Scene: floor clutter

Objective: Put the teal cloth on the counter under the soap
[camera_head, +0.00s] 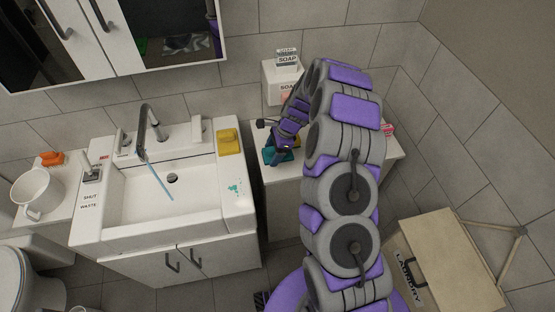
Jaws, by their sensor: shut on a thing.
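The teal cloth (271,156) is at the left end of the counter (283,174), right of the sink. My gripper (279,148) is shut on the cloth, low over the counter top. Its fingers and my arm hide part of the cloth, and I cannot tell how much of it rests on the surface. The soap (287,58) is a small white box with a SOAP label. It is on top of a white wall-mounted box (273,84), also labelled SOAP, above the counter. My arm covers the middle of the counter.
A sink (140,205) with a tall faucet (146,125) stands to the left. A yellow cloth (229,142) lies on its right rim, near teal spots (236,188). A LAUNDRY box (450,262) stands at right front.

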